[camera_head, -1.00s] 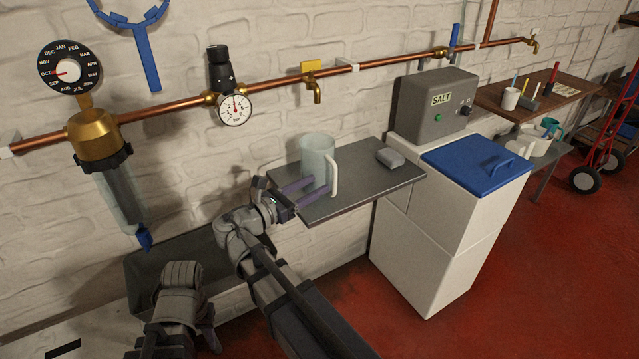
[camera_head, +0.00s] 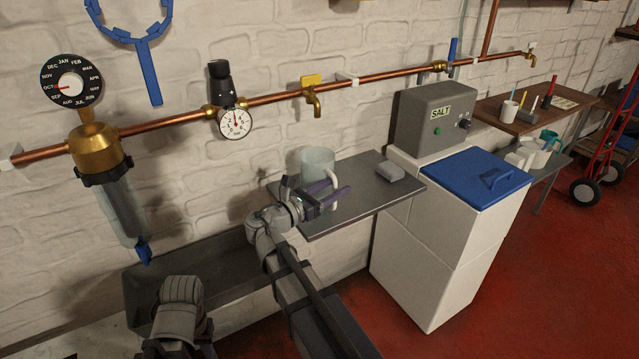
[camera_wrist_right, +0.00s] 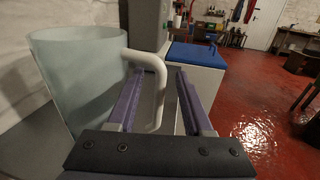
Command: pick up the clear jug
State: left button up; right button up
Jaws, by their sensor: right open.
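The clear jug (camera_head: 317,162) stands upright on the grey shelf (camera_head: 365,203), against the brick wall. Its pale body fills the left of the right wrist view (camera_wrist_right: 80,80). Its white handle (camera_wrist_right: 160,88) points to the right and shows between my two fingers there. My right gripper (camera_head: 338,188) is open, with its purple fingers at the handle side of the jug. In the wrist view the fingers (camera_wrist_right: 158,95) lie one on each side of the handle's lower part. I cannot tell whether they touch it. My left gripper is not visible.
A small grey block (camera_head: 390,170) lies on the shelf right of the jug. A copper pipe with a brass tap (camera_head: 314,103) runs above. A grey trough (camera_head: 215,262) lies below left.

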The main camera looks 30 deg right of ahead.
jog(key=shift+d, duration=0.1)
grip_shut()
dwell(0.4)
dwell(1.0)
